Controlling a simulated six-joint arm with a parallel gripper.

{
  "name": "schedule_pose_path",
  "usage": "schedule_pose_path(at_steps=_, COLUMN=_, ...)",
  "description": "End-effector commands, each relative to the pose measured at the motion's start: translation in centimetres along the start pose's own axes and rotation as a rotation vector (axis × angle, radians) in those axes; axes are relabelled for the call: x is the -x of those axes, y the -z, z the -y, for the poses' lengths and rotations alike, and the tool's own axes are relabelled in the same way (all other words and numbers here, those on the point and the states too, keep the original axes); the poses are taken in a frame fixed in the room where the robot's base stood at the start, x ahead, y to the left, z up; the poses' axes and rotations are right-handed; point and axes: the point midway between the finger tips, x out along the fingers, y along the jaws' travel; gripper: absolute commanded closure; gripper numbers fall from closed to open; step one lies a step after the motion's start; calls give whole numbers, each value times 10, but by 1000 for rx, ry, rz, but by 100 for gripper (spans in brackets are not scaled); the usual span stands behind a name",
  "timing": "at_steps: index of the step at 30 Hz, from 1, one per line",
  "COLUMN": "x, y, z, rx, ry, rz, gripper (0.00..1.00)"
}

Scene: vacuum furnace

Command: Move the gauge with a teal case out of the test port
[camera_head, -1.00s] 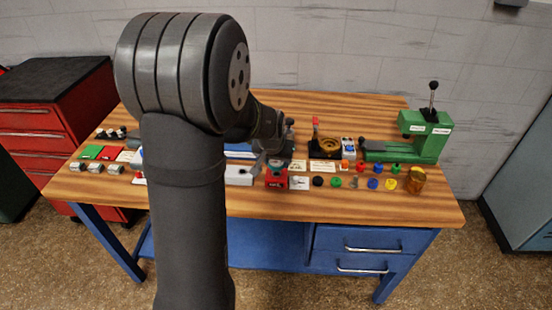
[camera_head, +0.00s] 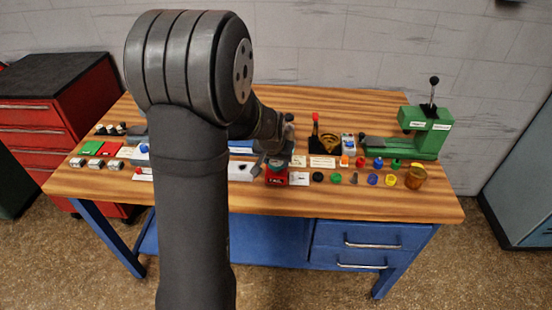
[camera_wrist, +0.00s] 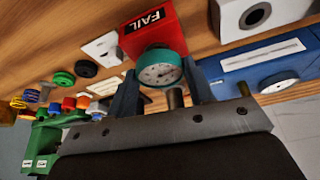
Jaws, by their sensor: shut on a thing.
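The gauge with a teal case (camera_wrist: 160,68) is between the fingers of my gripper (camera_wrist: 162,88) in the wrist view, its white dial facing the camera. My gripper is shut on it, and a short metal stem shows beside it. Behind it stands a red box marked FAIL (camera_wrist: 150,30). A white block (camera_wrist: 262,14) with a dark round opening is at the top right; no gauge shows in that opening. I take this block to be the test port, but cannot be sure. In the head view my arm hides much of this area, and my gripper (camera_head: 268,158) is near the red box (camera_head: 277,179).
A blue unit (camera_wrist: 270,70) with a round white knob is close on the right in the wrist view. Small coloured caps (camera_head: 373,180) stand right of the red box. A green press (camera_head: 425,130) stands at the bench's right end. The bench's front strip (camera_head: 330,205) is clear.

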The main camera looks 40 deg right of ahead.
Motion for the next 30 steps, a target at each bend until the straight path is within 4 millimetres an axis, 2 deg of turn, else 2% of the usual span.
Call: schedule_pose_path(at_steps=30, x=-7, y=-3, z=0, rx=0, ry=0, rz=-1, gripper=81)
